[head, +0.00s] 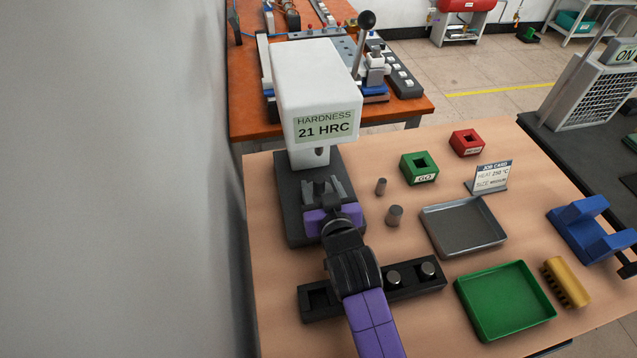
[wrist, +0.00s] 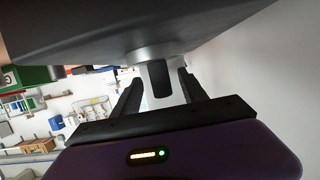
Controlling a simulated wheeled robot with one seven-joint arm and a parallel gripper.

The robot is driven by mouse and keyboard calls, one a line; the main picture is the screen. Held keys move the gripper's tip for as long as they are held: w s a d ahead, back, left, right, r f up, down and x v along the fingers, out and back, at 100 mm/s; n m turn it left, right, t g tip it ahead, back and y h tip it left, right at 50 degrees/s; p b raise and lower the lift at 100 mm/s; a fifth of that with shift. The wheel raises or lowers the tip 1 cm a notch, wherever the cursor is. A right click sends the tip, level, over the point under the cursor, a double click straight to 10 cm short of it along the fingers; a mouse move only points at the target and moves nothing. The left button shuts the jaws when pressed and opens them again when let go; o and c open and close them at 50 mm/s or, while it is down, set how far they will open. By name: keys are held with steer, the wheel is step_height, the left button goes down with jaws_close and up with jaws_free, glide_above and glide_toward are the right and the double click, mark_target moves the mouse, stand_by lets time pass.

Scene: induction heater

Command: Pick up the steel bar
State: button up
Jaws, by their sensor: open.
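My gripper (head: 322,190) is at the hardness tester (head: 315,92), below its white head and above its dark base. Its two dark fingers are open and apart. In the wrist view, a short grey piece that looks like a steel bar (wrist: 158,80) stands between the fingers, against a round silver disc on the tester; I cannot tell whether the fingers touch it. In the head view, this piece is mostly hidden by my gripper. Other steel cylinders stand on the table: a thin one (head: 381,187) and a thicker one (head: 394,216).
A black holder (head: 320,310) with steel pieces in it lies beside my arm. Right of it are a green tray (head: 505,335), a grey tray (head: 460,250), a yellow block (head: 567,282) and a blue stand (head: 585,232). Green (head: 418,180) and red (head: 466,152) boxes stand behind.

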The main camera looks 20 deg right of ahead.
mark_target(316, 178)
steer(key=p+x, duration=0.1)
steer(key=x, duration=0.2)
steer(key=shift+w+r, duration=0.1)
steer(key=shift+w, duration=0.1)
steer(key=shift+w+d+f, duration=0.1)
steer(key=shift+w+f, duration=0.15)
steer(key=shift+w, duration=0.15)
jaws_close()
